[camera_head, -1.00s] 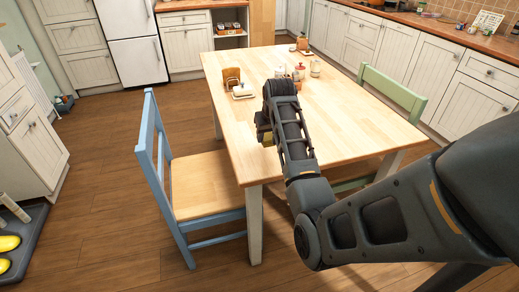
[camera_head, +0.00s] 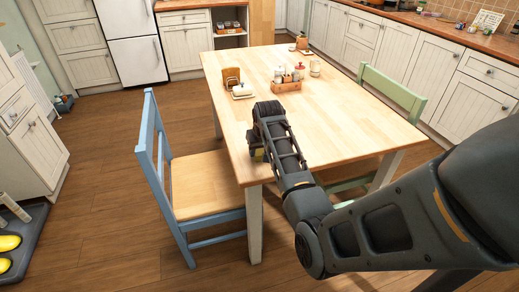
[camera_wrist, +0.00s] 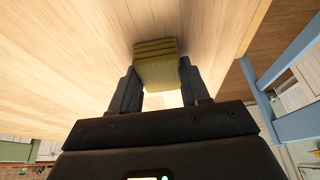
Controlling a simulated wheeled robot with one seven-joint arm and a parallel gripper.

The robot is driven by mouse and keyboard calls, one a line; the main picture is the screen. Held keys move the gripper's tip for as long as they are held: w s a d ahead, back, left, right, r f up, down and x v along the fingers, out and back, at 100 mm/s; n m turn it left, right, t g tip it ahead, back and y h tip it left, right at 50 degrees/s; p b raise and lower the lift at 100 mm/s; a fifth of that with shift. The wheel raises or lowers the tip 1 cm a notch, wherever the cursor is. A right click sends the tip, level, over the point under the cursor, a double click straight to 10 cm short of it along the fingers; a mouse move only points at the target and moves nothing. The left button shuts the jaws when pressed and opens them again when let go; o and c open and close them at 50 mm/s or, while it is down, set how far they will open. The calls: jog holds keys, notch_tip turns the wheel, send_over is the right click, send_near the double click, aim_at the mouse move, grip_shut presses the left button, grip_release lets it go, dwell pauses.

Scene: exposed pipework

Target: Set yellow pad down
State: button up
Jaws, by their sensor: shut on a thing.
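The yellow pad (camera_wrist: 157,70) is between the two fingers of my gripper (camera_wrist: 158,85) in the wrist view, near the wooden table top. My gripper is shut on the pad. In the head view, my gripper (camera_head: 256,150) is over the near left part of the table (camera_head: 330,138), and only a small dark yellow bit of the pad shows beside it. I cannot tell whether the pad touches the table.
A napkin holder (camera_head: 232,78), a butter dish (camera_head: 243,91) and a condiment caddy (camera_head: 288,85) stand toward the table's far side. A blue chair (camera_head: 185,180) is at the left edge, a green chair (camera_head: 392,92) at the right. The table's middle is clear.

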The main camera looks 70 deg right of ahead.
jog(key=o, duration=1)
jog(key=v, duration=1.2)
jog(key=s+a+f+n+t+h, duration=0.1)
jog(key=s+a+f+n+t, duration=0.25)
jog(key=a, duration=0.65)
jog(key=s+a+f+n+t+h, duration=0.1)
jog(key=s+a+f+n+t, duration=0.25)
jog(key=a, duration=0.75)
jog(key=s+a+r+n+t+y, duration=0.1)
jog(key=s+a+r, duration=0.3)
jog(key=s+a, duration=0.2)
jog(key=s+a+r+n+t+y, duration=0.1)
jog(key=s+a+r+t+y, duration=0.1)
jog(key=s+a+r, duration=0.3)
jog(key=s+a+r+n+t+y, duration=0.1)
jog(key=s+a+r+t+y, duration=0.1)
jog(key=s+a+r, duration=0.3)
jog(key=shift+s+a+r, duration=0.15)
jog(key=shift+s+a, duration=0.75)
jog(key=shift+a, duration=0.2)
